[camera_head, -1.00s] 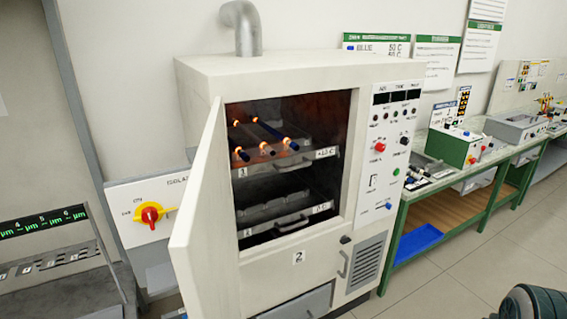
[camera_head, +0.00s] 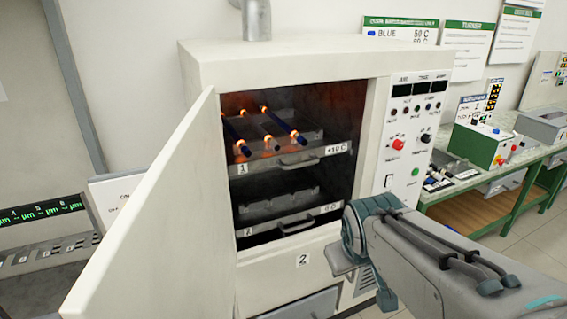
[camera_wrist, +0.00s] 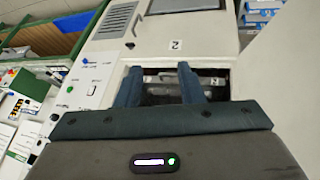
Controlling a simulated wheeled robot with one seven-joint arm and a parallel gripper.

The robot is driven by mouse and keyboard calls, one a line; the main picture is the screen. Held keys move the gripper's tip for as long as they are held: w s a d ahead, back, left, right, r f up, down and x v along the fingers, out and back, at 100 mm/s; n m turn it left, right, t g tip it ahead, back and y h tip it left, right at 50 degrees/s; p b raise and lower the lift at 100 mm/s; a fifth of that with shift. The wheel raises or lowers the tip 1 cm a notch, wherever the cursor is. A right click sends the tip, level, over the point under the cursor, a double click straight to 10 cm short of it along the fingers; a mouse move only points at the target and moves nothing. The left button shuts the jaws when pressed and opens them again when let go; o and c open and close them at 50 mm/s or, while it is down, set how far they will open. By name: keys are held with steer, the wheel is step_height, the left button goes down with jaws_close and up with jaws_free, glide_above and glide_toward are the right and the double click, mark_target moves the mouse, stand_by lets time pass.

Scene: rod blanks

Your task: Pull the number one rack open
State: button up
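The number one rack (camera_head: 265,166) is the upper grey tray in the open oven (camera_head: 215,60). It bears a "1" label at its left and a bar handle (camera_head: 300,163) at its front, and sits inside the opening. Several rods with blue ends (camera_head: 283,124) and glowing orange parts lie across it. My gripper (camera_wrist: 158,76) is open and empty in the wrist view, its two fingers apart and pointing toward the oven opening. In the head view my gripper (camera_head: 362,275) is at the lower right, in front of the oven and below the upper handle, apart from it.
The number two rack (camera_head: 275,231), with its own handle, sits below. The oven door (camera_head: 150,215) stands open to the left. The control panel (camera_head: 408,135) is right of the opening. A green bench (camera_head: 475,185) with equipment stands at the right.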

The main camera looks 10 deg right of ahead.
steer(key=w+d+n+t+b, duration=0.25)
steer(key=w+n+t, duration=0.35)
steer(key=w, duration=0.9)
steer(key=n+t+y+b, duration=0.25)
steer(key=n+y, duration=0.35)
steer(key=n, duration=0.7)
glide_toward(303, 165)
steer(key=shift+t, duration=0.45)
steer(key=x, duration=0.3)
steer(key=p+x, duration=0.1)
steer(key=x, duration=0.3)
steer(key=p+x, duration=0.1)
steer(key=x, duration=0.2)
steer(key=shift+w+a+f, duration=0.15)
steer(key=shift+w+f, duration=0.15)
steer(key=shift+f, duration=0.15)
steer(key=shift+c, duration=0.3)
jaws_close()
